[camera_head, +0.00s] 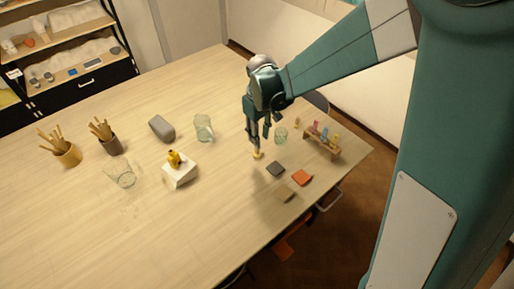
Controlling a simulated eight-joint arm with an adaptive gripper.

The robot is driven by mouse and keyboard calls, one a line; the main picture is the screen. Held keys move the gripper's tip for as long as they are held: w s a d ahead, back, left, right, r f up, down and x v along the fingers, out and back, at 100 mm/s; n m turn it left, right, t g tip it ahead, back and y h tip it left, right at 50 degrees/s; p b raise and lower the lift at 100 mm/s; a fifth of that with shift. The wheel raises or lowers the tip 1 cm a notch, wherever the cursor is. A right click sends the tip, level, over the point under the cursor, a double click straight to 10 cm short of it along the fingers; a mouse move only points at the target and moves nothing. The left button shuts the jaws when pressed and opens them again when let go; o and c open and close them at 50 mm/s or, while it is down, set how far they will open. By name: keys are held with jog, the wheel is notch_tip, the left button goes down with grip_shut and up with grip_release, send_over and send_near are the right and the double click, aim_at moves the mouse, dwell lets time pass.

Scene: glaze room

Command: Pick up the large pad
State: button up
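Three flat square pads lie on the right part of the wooden table: a dark grey pad (275,169), an orange pad (302,177) and a brown pad (285,193). They look close in size, and I cannot tell which is the large one. My gripper (260,137) points down above and to the left of them in the picture, apart from all three. Its fingers look spread, with no pad between them. A small yellow thing (257,155) shows right under the fingers; whether they touch it is unclear.
A small wooden rack (322,142) with coloured items and a glass (281,134) stand right of my gripper. To the left are a glass jar (203,128), a grey block (162,128), a white block (180,172) bearing a yellow figure, and tool pots (67,155). The table's front left is clear.

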aim_at(257, 151)
jog(key=shift+w+a+f, duration=0.1)
jog(key=shift+a+f, duration=0.2)
jog(key=shift+a, duration=0.2)
jog(key=shift+f, duration=0.15)
jog(key=shift+f, duration=1.2)
jog(key=shift+f+p, duration=0.35)
jog(key=shift+f, duration=2.2)
jog(key=shift+c, duration=0.5)
grip_shut()
